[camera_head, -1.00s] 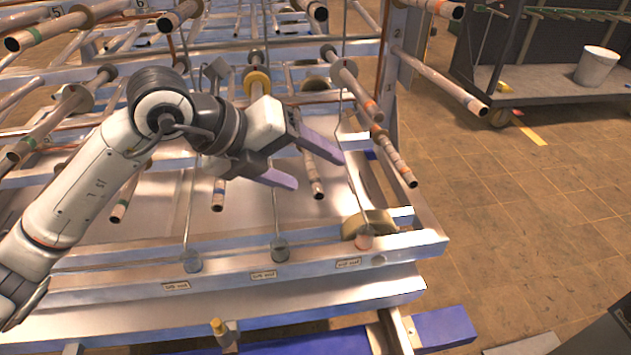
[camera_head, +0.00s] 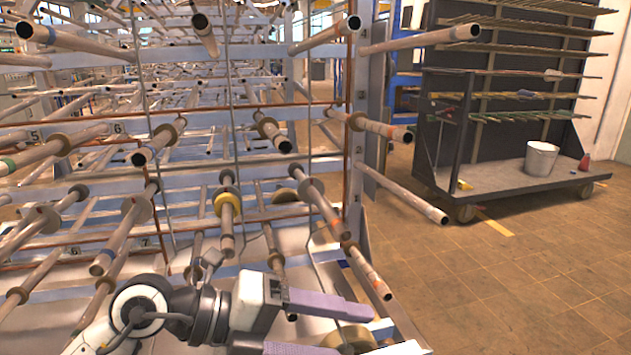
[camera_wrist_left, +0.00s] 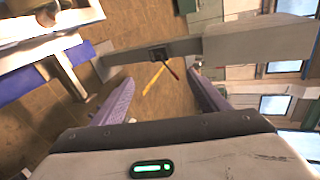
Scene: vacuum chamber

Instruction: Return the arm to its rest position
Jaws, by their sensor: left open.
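My left gripper (camera_head: 352,332) is at the bottom of the head view, with my white arm coming in from the lower left. Its two purple fingers are apart and nothing is between them. They point right, in front of the lower part of a rack of tubes; the lower finger is cut off by the frame edge. In the left wrist view the open gripper (camera_wrist_left: 160,92) shows both fingers with tiled floor beyond. My right gripper is in neither view.
Many tubes stick out of the rack toward me, one with a yellow ring (camera_head: 228,205). A tube end (camera_head: 385,292) is close to the fingers in the picture. A dark wheeled cart (camera_head: 500,177) with a white bucket (camera_head: 541,158) stands back right. Floor (camera_head: 520,285) at right is clear.

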